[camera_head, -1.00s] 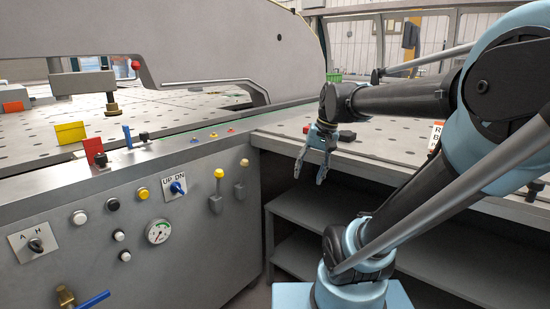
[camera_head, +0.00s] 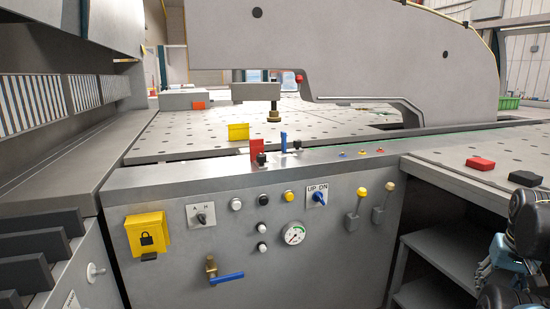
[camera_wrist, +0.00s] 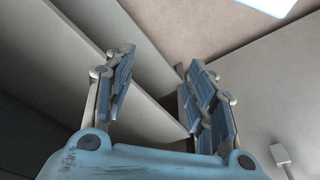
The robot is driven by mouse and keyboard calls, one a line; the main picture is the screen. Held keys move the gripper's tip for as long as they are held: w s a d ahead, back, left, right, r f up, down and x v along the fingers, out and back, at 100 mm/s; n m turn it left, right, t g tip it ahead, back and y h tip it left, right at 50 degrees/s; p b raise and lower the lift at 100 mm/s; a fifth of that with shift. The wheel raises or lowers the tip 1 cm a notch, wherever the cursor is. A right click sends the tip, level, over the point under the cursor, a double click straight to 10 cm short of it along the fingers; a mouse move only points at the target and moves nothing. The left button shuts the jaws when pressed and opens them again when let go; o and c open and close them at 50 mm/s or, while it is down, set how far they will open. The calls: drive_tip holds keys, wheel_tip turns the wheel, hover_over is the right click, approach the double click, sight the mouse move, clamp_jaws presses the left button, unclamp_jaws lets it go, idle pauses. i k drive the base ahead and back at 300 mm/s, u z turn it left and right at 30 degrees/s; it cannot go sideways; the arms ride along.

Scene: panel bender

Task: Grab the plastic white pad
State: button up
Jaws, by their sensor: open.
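I cannot make out a plastic white pad in either view. My gripper (camera_wrist: 161,58) is open in the wrist view, with its two blue fingers apart and nothing between them. It also shows at the lower right edge of the head view (camera_head: 484,272), beside the machine's front and below the perforated table top. A pale, bright flat piece is cut off at the top right of the wrist view, and I cannot tell what it is.
The grey control panel (camera_head: 340,262) carries buttons, levers and a gauge (camera_head: 294,235). A red block (camera_head: 480,163) and a black block (camera_head: 525,178) lie on the right table (camera_head: 455,172). A yellow lock box (camera_head: 147,235) is at the left. Open shelves (camera_head: 420,290) stand under the right table.

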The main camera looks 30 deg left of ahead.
sight(243, 151)
drive_tip(key=u, duration=0.5)
drive_tip(key=k, duration=1.2)
drive_tip(key=u, duration=0.9)
drive_tip(key=i, duration=1)
drive_tip(key=z, duration=0.45)
drive_tip(key=i, duration=0.5)
drive_tip(key=z, duration=0.3)
